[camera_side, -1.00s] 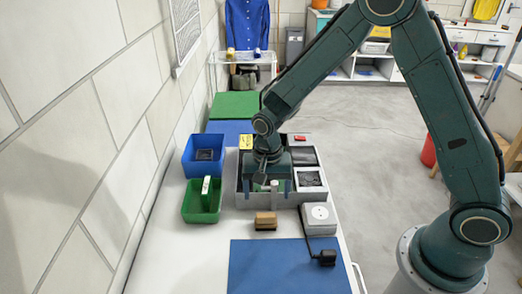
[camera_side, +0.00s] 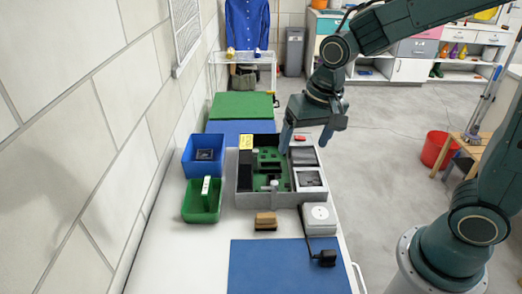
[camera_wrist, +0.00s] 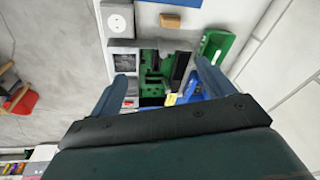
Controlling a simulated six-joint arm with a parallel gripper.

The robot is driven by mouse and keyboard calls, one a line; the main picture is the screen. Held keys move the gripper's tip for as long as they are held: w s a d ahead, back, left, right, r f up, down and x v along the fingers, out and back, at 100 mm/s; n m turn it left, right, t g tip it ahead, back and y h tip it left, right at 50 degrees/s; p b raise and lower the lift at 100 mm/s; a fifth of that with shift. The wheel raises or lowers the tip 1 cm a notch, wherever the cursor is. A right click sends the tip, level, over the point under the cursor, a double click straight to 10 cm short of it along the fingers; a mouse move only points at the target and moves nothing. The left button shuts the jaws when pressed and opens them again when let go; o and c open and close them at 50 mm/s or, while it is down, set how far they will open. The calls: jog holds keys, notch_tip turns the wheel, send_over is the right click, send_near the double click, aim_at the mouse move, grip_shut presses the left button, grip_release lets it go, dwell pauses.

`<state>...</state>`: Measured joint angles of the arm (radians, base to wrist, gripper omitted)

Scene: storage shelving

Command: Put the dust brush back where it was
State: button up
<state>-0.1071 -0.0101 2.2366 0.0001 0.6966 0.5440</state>
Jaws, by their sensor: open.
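A small brown block-shaped thing (camera_side: 265,221), which looks like the dust brush, sits on the white bench just in front of the grey box (camera_side: 240,199). It also shows near the top of the wrist view (camera_wrist: 170,20). The box holds a green circuit board (camera_side: 265,160), with a small pale cylinder (camera_side: 274,185) standing near its front. My gripper (camera_side: 305,137) is open and empty, raised over the right back side of the box. In the wrist view, the box shows between its spread fingers (camera_wrist: 163,72).
A blue bin (camera_side: 188,165) and a green bin (camera_side: 190,213) stand left of the box. A white socket box (camera_side: 319,214) and a black plug (camera_side: 327,258) lie at the front right. A blue mat (camera_side: 270,268) covers the front. Green and blue panels lie behind.

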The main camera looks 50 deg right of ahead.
jog(key=s+d+r+n+t, duration=0.1)
jog(key=s+r+n, duration=0.1)
jog(key=s+r, duration=0.2)
jog(key=s+d+r+n+t, duration=0.2)
jog(key=s+r+n, duration=0.1)
jog(key=s, duration=0.8)
jog(key=shift+s+d+r, duration=0.25)
jog(key=shift+d+r, duration=0.05)
jog(key=shift+r, duration=0.2)
dwell(0.5)
